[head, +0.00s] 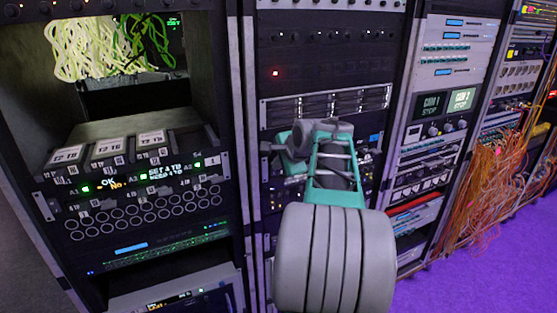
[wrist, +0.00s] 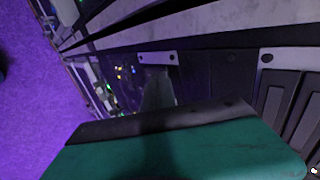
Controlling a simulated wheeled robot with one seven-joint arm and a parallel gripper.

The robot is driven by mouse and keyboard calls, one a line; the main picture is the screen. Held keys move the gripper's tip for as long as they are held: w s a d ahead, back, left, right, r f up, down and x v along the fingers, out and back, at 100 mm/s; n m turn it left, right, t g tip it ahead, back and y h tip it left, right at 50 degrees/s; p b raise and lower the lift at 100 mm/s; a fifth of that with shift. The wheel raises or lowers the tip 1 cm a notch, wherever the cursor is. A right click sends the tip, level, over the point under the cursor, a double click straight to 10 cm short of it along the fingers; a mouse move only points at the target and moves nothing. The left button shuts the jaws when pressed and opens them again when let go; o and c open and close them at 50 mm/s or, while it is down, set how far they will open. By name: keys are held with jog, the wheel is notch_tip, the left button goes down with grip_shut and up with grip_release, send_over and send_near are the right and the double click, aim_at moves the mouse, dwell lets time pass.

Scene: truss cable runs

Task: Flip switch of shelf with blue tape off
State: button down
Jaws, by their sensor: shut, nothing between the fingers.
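My gripper shows in the wrist view as a dark grey wedge (wrist: 158,92), shut and empty, in front of a dark rack panel. In the head view my teal and grey arm reaches to the middle rack (head: 325,75) and hides part of its front. A small blue patch (head: 375,138) shows just right of my arm on that rack; I cannot tell if it is tape. A blue strip (head: 131,248) lies low on the left rack. I cannot make out the switch, and contact with the panel is unclear.
The left rack (head: 150,190) has an open bay with pale and green cables (head: 105,50). A right rack (head: 445,75) carries blue-labelled units. Orange cables (head: 485,180) hang at the far right. The purple floor (head: 480,265) is clear at lower right.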

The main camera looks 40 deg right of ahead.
jog(key=shift+s+d+r+b, duration=0.1)
jog(key=shift+b, duration=0.2)
jog(key=shift+r+p, duration=0.7)
jog(key=v, duration=1.3)
jog(key=shift+s+f+b, duration=0.15)
jog(key=shift+s+b, duration=0.1)
jog(key=shift+b, duration=0.15)
